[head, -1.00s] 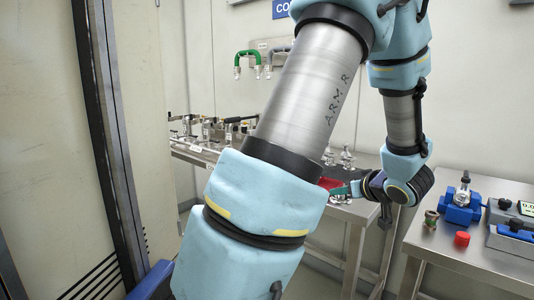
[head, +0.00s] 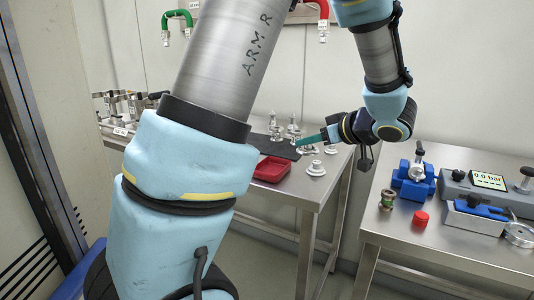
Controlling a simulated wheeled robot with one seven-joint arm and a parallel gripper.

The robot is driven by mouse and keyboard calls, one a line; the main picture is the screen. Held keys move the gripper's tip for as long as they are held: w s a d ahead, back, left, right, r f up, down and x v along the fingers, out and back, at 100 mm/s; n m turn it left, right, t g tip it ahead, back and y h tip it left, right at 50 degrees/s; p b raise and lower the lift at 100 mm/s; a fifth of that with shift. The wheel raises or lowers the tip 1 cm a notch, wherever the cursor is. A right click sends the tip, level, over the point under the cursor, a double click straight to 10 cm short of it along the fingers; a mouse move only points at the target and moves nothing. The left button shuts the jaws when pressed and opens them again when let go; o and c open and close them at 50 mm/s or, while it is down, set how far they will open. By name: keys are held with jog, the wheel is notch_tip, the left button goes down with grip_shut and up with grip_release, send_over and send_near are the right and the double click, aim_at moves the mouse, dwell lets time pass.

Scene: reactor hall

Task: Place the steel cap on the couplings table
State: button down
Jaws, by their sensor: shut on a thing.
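My gripper (head: 301,143) has teal fingers and is over the right part of the steel table with the dark mat, which I take to be the couplings table (head: 303,193). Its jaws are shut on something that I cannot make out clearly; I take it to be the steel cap. A small pale metal piece shows just below the fingers, and I cannot tell whether it is held or stands on the table. Several steel fittings (head: 272,121) stand on and around the dark mat (head: 262,146). A flanged steel piece (head: 316,168) stands near the table's right edge.
A second steel table (head: 455,245) at right bears a blue vise (head: 413,184), a red cap (head: 420,218), a brass fitting (head: 387,199) and a gauge unit (head: 488,182). A gap separates the tables.

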aim_at(306, 186)
notch_tip(306, 186, down, 10)
jog(key=shift+r, duration=0.15)
dwell(0.3)
jog(key=c, duration=0.6)
grip_release()
jog(key=v, duration=1.2)
jog(key=shift+b, duration=0.35)
